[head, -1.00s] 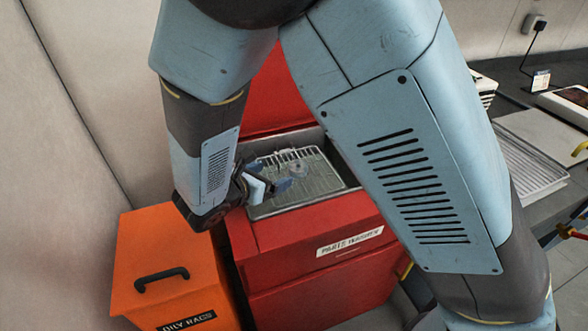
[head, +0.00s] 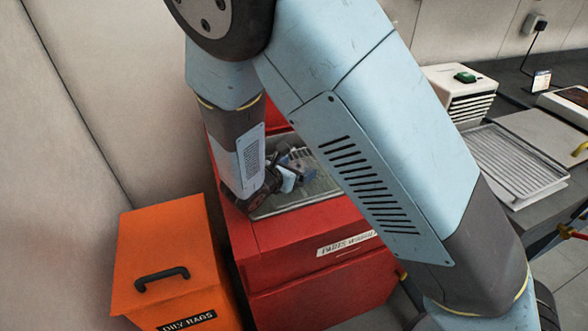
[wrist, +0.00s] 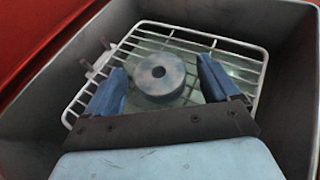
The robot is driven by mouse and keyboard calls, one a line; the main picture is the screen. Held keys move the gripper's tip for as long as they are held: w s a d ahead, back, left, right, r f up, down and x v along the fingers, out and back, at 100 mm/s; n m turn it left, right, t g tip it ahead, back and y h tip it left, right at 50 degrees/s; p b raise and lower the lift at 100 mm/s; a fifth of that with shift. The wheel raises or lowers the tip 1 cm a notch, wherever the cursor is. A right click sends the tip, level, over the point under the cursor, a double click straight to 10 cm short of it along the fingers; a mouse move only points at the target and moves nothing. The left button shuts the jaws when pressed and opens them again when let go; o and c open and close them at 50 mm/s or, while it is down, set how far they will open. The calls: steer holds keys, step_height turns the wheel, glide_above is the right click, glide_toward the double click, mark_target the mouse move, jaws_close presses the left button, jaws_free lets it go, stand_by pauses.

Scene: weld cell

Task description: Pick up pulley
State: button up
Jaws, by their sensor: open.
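The pulley (wrist: 166,86) is a grey round disc with a dark centre hole, lying on a white wire rack (wrist: 215,42) inside the basin of the red parts washer (head: 315,278). My gripper (wrist: 163,73) is open, and its two blue fingers stand to the left and right of the pulley in the wrist view, with visible gaps on both sides. I cannot tell the height of the fingertips over the rack. In the head view my gripper (head: 291,170) is over the basin, and I cannot make out the pulley clearly beside it.
The basin's grey walls (wrist: 291,85) enclose the rack closely. Two small pinkish pegs (wrist: 95,55) stand at the rack's left. A bench with a ribbed tray (head: 510,160) is at right.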

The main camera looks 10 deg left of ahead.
steer(key=shift+w, duration=0.1)
steer(key=shift+c, duration=0.3)
steer(key=c, duration=1.5)
steer(key=shift+r, duration=0.15)
